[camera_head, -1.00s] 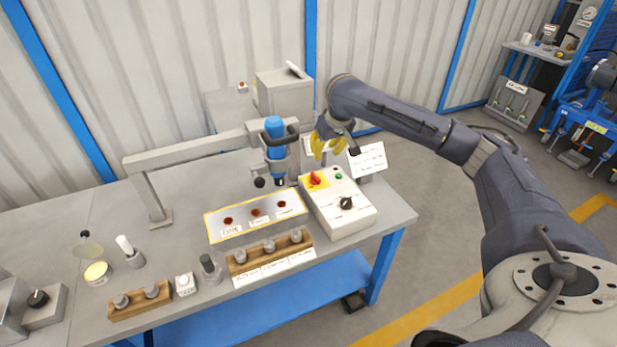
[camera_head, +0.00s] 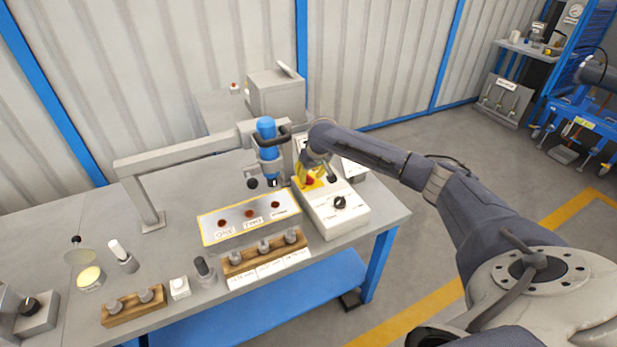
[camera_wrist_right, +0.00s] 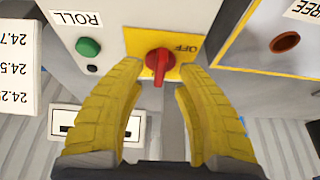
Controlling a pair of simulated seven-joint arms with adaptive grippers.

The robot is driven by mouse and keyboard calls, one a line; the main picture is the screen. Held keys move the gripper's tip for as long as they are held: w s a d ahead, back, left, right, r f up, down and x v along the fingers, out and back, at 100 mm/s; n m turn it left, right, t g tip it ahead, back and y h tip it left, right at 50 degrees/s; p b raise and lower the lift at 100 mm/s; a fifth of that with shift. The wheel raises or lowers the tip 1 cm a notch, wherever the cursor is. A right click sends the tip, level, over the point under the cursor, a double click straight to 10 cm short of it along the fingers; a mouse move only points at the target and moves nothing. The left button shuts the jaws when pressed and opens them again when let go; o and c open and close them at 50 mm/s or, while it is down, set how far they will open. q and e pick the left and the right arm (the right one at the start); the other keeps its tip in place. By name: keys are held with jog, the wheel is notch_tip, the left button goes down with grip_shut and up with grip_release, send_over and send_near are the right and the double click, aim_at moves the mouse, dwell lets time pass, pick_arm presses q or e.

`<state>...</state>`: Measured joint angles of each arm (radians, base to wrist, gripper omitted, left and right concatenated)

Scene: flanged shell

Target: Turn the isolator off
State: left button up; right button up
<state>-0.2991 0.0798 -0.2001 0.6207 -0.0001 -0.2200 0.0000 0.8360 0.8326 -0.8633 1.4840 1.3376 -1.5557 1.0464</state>
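The isolator is a red rotary knob (camera_wrist_right: 159,62) on a yellow plate (camera_wrist_right: 187,70) marked OFF, on a pale control box (camera_head: 334,212). In the right wrist view the knob's grip points down the picture, away from the OFF mark at the plate's upper right. My right gripper (camera_wrist_right: 157,78) has its yellow fingers apart, one on each side of the knob, with gaps visible. In the head view the right gripper (camera_head: 310,177) is over the box's back left part and mostly covers the plate. My left gripper is not in view.
A green button (camera_wrist_right: 88,47) marked ROLL sits beside the yellow plate. A black knob (camera_head: 340,202) is on the box's front part. A blue tool (camera_head: 267,138) on a stand is close left of my gripper. A yellow-edged plate (camera_head: 250,217) lies left of the box.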

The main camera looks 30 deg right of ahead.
jog(key=shift+x, duration=0.95)
grip_shut()
